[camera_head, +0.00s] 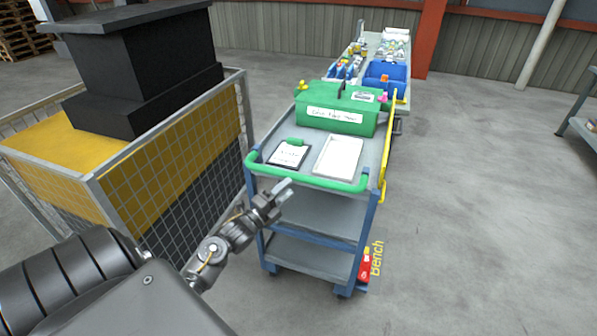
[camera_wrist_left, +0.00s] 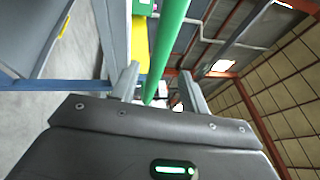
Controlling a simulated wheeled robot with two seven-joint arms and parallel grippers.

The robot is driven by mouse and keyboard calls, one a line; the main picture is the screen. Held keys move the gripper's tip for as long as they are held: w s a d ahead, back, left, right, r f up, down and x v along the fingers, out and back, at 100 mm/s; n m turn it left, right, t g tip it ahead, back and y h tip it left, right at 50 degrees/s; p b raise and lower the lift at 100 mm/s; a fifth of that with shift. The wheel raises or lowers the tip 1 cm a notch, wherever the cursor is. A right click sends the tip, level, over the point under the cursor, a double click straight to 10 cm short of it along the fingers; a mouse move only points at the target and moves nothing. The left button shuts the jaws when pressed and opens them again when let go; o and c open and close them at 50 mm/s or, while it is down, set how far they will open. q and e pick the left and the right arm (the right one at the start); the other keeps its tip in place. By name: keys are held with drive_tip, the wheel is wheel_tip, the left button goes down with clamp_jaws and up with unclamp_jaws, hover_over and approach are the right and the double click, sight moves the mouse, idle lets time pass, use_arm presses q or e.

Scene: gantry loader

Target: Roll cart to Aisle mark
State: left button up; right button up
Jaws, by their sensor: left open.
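The cart (camera_head: 316,235) is a blue-framed trolley with grey shelves, standing upright on the floor in the middle of the head view. Its green push handle (camera_head: 310,180) runs along the near edge of the top tray. My left gripper (camera_head: 284,190) is open at the left part of this handle. In the left wrist view, the green handle (camera_wrist_left: 167,45) passes between the two spread fingers of my left gripper (camera_wrist_left: 160,85); I cannot tell whether they touch it. My right gripper is out of view. No floor mark reading Aisle shows.
A green case (camera_head: 341,108), a clipboard (camera_head: 288,153) and a white tray (camera_head: 338,157) lie on the cart. A mesh fence (camera_head: 180,185) stands close on the left. A yellow Bench label (camera_head: 376,258) is by the cart's right wheel. Open floor (camera_head: 480,200) lies right.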

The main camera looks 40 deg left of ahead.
sight(302, 175)
use_arm(q)
drive_tip(key=p+x, duration=0.1)
drive_tip(key=x, duration=0.7)
drive_tip(key=shift+w+f+p, duration=0.1)
drive_tip(key=shift+w+p, duration=0.05)
drive_tip(key=shift+p, duration=0.2)
drive_tip(key=shift+c, duration=0.9)
clamp_jaws()
